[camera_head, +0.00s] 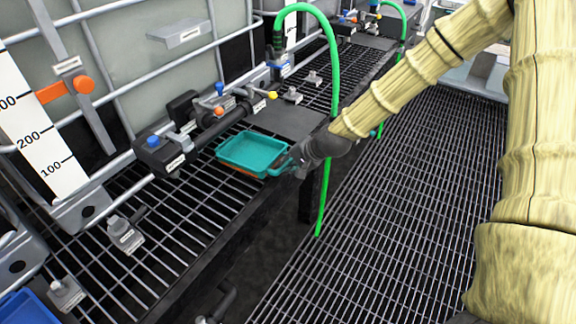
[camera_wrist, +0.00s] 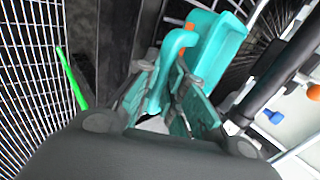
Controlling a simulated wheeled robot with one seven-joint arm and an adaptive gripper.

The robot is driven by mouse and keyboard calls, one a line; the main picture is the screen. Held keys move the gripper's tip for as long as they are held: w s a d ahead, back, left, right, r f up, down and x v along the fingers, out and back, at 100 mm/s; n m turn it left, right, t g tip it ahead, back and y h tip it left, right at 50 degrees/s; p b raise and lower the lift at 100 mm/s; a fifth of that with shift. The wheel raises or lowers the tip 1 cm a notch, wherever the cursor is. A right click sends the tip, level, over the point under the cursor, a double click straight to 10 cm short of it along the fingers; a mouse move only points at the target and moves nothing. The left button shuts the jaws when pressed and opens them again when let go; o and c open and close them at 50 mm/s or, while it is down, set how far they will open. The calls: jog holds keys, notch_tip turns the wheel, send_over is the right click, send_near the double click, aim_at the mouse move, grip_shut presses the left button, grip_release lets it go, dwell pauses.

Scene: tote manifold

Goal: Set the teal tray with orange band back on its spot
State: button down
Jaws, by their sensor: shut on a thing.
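The teal tray (camera_head: 250,153) is a shallow rectangular tray with a little orange showing at its lower edge. In the head view it is over the grated shelf, close to the shelf's front edge; I cannot tell whether it touches the grating. My gripper (camera_head: 292,163) is at the tray's right corner. In the wrist view the tray (camera_wrist: 215,48) shows at the top, with orange bits on its side. There my gripper (camera_wrist: 165,88) has its fingers around the tray's teal handle and is shut on it. The gripper hides part of the handle.
A dark pipe manifold (camera_head: 208,132) with blue, red and yellow knobs runs behind the tray. A bare dark plate (camera_head: 290,121) lies beyond the tray. Small labelled grey blocks (camera_head: 125,234) stand on the grating (camera_head: 165,215) at left.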

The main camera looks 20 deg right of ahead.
jog(key=shift+w+d+f, duration=0.15)
jog(key=shift+w+d, duration=0.25)
jog(key=shift+w, duration=0.4)
jog(key=shift+w+d, duration=0.45)
jog(key=shift+s+a+f+p, duration=0.15)
jog(key=shift+f+p, duration=0.35)
jog(key=shift+f, duration=1.3)
jog(key=c, duration=1.5)
grip_release()
jog(key=shift+r, duration=0.1)
